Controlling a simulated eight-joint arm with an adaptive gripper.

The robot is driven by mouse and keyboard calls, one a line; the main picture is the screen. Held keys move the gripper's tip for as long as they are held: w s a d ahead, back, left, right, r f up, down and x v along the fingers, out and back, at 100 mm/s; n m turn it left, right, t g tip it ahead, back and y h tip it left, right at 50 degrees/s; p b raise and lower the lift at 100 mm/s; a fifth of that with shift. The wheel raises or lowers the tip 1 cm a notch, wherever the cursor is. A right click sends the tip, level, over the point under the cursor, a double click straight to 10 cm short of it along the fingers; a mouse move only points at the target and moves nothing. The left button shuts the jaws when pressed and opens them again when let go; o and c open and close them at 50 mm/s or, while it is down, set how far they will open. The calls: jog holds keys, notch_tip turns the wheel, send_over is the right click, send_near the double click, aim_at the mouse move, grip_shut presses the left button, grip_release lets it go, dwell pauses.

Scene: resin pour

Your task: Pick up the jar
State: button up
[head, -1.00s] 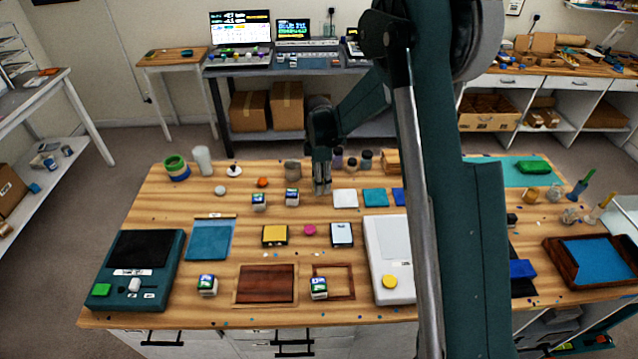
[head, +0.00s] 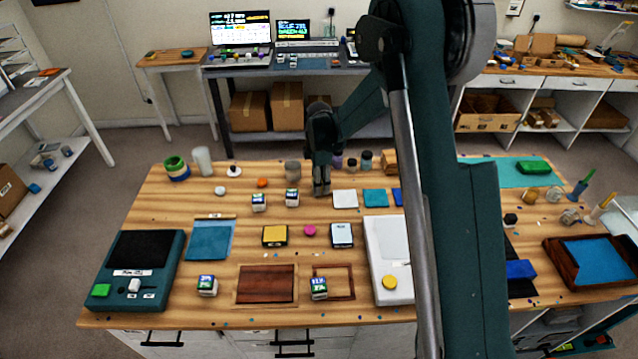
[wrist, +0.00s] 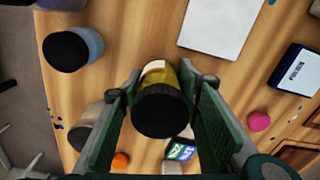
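A jar with a black lid and an amber-yellow body (wrist: 160,110) is between the two fingers of my gripper (wrist: 161,72) in the wrist view. The fingers stand close on both sides of it, and the lid hides where they might touch. In the head view my gripper (head: 321,190) points straight down near the back middle of the wooden table, and I cannot make out this jar there. Whether the fingers press on the jar or stand just clear of it does not show.
A wooden frame (head: 350,270) lies nearer the front.

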dwell(0.3)
jog(key=shift+r+p, duration=0.3)
jog(key=shift+r, duration=4.75)
